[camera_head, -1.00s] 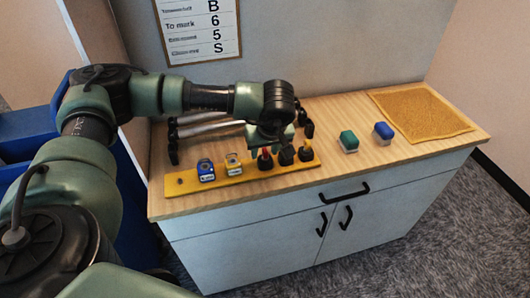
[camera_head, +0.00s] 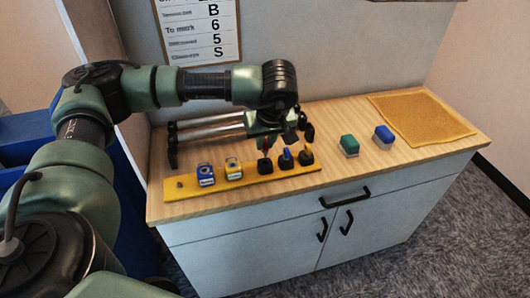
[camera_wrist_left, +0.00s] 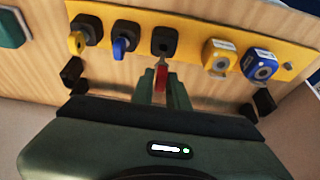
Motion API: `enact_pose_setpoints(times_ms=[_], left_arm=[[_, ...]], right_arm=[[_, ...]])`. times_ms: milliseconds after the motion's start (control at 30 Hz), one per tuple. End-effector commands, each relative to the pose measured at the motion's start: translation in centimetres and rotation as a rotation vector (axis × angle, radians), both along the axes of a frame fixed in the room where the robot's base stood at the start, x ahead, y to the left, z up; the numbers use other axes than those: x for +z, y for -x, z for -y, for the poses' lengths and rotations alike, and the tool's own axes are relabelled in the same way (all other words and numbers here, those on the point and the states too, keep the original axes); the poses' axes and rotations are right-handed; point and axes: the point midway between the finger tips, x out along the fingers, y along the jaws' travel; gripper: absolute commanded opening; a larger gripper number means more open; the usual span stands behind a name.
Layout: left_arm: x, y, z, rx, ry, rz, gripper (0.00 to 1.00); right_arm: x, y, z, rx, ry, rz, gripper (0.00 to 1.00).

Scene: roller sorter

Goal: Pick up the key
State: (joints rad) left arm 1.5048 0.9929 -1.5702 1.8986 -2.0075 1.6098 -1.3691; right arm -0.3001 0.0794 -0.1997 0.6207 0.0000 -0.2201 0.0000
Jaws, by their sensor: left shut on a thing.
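A red key (camera_wrist_left: 161,80) is between the fingers of my left gripper (camera_wrist_left: 163,95), which is shut on it. In the head view the red key (camera_head: 266,147) shows just under the left gripper (camera_head: 268,138), above a black holder (camera_head: 265,166). In the wrist view its metal shaft shows, pointing toward that black holder (camera_wrist_left: 164,41); I cannot tell whether the tip is clear of it. A blue key (camera_wrist_left: 121,47) and a yellow key (camera_wrist_left: 76,42) stand in the two neighbouring black holders. My right gripper is not in view.
The holders stand on a yellow strip (camera_head: 215,189) with two stamp-like blocks, blue (camera_head: 205,175) and yellow (camera_head: 233,168). A roller rack (camera_head: 205,132) lies behind. Green (camera_head: 349,146) and blue (camera_head: 384,137) blocks and a tan mat (camera_head: 420,115) are to the right. A sign (camera_head: 200,30) hangs behind.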

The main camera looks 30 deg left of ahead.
Motion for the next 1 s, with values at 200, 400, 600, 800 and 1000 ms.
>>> enact_pose_setpoints(times_ms=[200,400,600,800,1000], left_arm=[[6.4,-0.1,0.0,0.000,0.001,0.007,0.00],[11.6,-0.1,0.1,-0.001,0.001,0.004,0.00],[14.5,0.0,0.1,-0.002,0.001,0.001,0.00],[16.3,0.0,0.0,-0.002,0.000,0.000,0.00],[17.5,0.0,0.0,-0.002,0.000,0.000,0.00]], right_arm=[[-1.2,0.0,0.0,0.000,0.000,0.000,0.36],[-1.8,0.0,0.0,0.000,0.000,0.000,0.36],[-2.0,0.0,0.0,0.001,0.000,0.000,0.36],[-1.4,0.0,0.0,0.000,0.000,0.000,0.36],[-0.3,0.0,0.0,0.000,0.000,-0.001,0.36]])
